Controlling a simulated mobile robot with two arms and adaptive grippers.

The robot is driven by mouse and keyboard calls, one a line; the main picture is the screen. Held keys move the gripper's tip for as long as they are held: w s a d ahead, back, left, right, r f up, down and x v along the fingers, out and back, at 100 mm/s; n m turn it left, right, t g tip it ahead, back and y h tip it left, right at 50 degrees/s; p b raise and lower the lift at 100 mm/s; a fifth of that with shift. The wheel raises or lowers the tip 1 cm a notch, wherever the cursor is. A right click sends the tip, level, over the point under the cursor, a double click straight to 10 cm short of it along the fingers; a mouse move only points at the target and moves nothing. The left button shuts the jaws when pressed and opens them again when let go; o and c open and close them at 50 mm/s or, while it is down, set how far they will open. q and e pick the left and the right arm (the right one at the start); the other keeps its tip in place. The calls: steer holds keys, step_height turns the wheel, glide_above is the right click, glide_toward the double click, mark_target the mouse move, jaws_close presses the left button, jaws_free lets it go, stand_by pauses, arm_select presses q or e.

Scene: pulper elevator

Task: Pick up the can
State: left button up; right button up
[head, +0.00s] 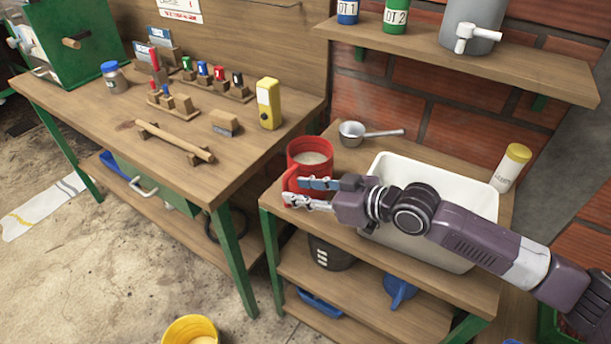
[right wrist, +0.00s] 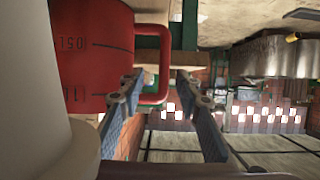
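A red can with a side handle (head: 310,152) stands upright on the lower bench; pale contents show inside. In the right wrist view the red can (right wrist: 95,50) carries dark level marks, and its handle faces the fingers. My right gripper (head: 293,191) is open beside the can. In the right wrist view its fingers (right wrist: 160,82) appear on either side of the handle's outer bar, with a gap to it; whether they touch is unclear. My left gripper is not in view.
A white basin (head: 440,175) sits right of the can, under my right arm. A metal ladle (head: 355,133) lies behind it. A yellow-capped bottle (head: 511,168) stands at the right. A shelf (head: 470,55) hangs above. The workbench (head: 90,115) is at the left.

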mark_target(286, 188)
steer(key=x, duration=0.4)
steer(key=shift+a+f+p, duration=0.25)
steer(key=shift+a+p, duration=0.1)
jaws_close()
steer(key=shift+r, duration=0.25)
